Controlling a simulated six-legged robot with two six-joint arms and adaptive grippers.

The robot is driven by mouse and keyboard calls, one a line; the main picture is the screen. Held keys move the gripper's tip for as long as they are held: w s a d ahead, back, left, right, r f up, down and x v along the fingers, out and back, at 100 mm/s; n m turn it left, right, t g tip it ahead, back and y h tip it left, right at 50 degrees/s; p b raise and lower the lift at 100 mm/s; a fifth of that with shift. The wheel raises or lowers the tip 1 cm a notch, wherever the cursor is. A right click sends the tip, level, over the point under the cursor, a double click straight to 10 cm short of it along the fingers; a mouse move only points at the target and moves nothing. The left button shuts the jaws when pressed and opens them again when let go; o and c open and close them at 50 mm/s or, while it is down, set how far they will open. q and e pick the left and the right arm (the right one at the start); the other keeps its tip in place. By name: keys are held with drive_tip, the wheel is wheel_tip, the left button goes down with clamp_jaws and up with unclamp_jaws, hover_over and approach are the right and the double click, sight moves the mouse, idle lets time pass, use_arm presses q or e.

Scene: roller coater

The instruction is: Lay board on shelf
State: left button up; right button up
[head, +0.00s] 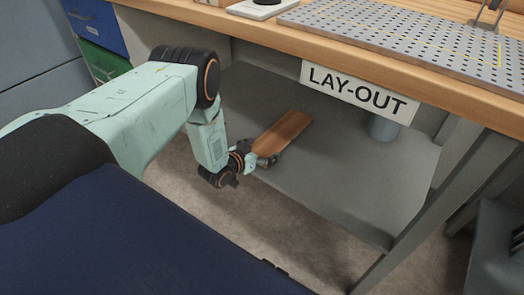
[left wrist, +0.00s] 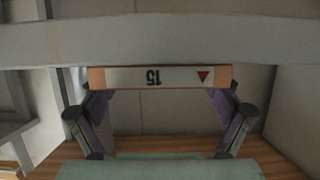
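The brown wooden board (head: 284,132) is over the grey lower shelf (head: 345,185), under the bench, in the head view. Its far end points back and right. My left gripper (head: 263,160) is at the board's near end, by the shelf's front edge. In the left wrist view, the board's end face (left wrist: 180,78) carries a white label with an upside-down "15" and a red triangle. The fingers of my left gripper (left wrist: 160,88) are at its two sides, shut on it. Whether the board touches the shelf cannot be told. My right gripper is out of view.
The bench top (head: 420,70) overhangs the shelf, with a "LAY-OUT" sign (head: 358,92) hanging from its front edge. A grey cylinder (head: 383,127) stands at the shelf's back right. A slanted grey leg (head: 415,220) bounds the right side. Shelf right of the board is bare.

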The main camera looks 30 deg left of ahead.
use_arm(q)
drive_tip(key=shift+o, duration=1)
drive_tip(key=p+v, duration=0.5)
drive_tip(key=v, duration=0.7)
